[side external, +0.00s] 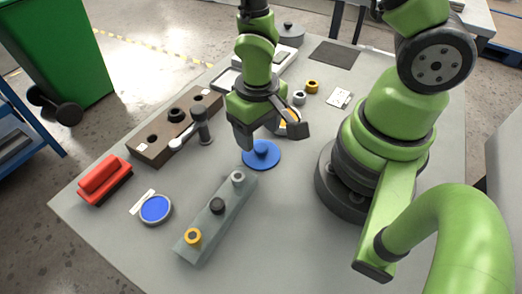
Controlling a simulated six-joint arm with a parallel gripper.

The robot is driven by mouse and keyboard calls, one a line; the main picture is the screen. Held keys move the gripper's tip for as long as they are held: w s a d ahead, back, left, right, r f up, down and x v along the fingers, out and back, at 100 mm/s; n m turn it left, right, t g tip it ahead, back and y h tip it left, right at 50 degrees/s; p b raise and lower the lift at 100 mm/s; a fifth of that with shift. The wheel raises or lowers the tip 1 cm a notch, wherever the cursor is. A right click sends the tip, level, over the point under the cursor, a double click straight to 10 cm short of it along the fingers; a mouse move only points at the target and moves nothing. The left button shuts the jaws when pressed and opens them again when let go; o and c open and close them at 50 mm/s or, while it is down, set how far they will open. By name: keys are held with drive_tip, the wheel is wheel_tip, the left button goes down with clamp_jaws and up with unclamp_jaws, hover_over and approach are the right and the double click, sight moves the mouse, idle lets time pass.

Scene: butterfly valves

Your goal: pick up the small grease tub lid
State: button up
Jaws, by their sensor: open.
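A flat blue disc with a round knob on top, which looks like the small grease tub lid (268,160), lies on the grey table below my gripper. My gripper (270,136) is open and empty, with its two dark fingers spread wide. It appears above and slightly behind the blue lid; the exact height gap is hard to judge. A round open tub with blue contents (156,209) stands at the table's front left. A grey round lid-like piece with a small knob (289,33) is at the back.
A grey block with several fittings (215,222) lies just in front of the lid. A brown block with holes (160,141) and a dark upright tool (201,124) are to the left, with a red brush-like object (103,181).

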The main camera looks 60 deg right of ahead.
sight(261, 147)
drive_tip(key=shift+s+d+f, duration=0.1)
drive_tip(key=shift+d+f, duration=0.05)
drive_tip(key=shift+f, duration=1)
drive_tip(key=shift+s+d+f, duration=0.1)
drive_tip(key=shift+f, duration=1)
drive_tip(key=c, duration=1)
